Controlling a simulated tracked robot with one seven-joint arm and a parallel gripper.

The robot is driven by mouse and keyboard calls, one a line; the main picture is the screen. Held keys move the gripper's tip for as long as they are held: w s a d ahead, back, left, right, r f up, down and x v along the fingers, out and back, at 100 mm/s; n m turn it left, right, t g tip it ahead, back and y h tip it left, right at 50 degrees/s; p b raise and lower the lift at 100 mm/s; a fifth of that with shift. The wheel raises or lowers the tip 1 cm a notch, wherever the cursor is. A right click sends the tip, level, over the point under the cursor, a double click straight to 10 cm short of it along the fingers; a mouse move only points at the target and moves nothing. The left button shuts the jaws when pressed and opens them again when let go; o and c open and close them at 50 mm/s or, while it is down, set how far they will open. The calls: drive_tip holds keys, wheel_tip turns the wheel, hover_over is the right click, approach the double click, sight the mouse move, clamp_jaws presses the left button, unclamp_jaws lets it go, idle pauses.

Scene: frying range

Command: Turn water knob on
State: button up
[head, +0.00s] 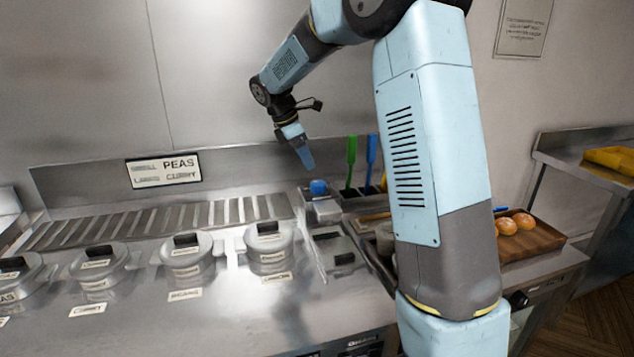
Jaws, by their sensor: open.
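A small blue knob-like piece (319,187) sits on top of a metal fitting at the back of the counter, right of the slatted strip. It is the only thing here that looks like a water knob, but no label on it can be read. My gripper (307,166) points down just above and slightly left of it. A small gap shows between the fingertips and the blue piece. Only one blue finger shows clearly; the other is hidden or overlaps it. No held object shows in the gripper.
Several lidded metal pots (268,244) with labels line the counter at left. Green (351,165) and blue (371,163) utensils stand upright right of the blue piece. A wooden board (540,240) with buns lies at right. A yellow tray (610,158) rests on a far-right shelf.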

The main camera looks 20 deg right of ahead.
sight(317, 182)
drive_tip(key=x, duration=0.9)
drive_tip(key=shift+f, duration=0.15)
drive_tip(key=shift+c, duration=0.2)
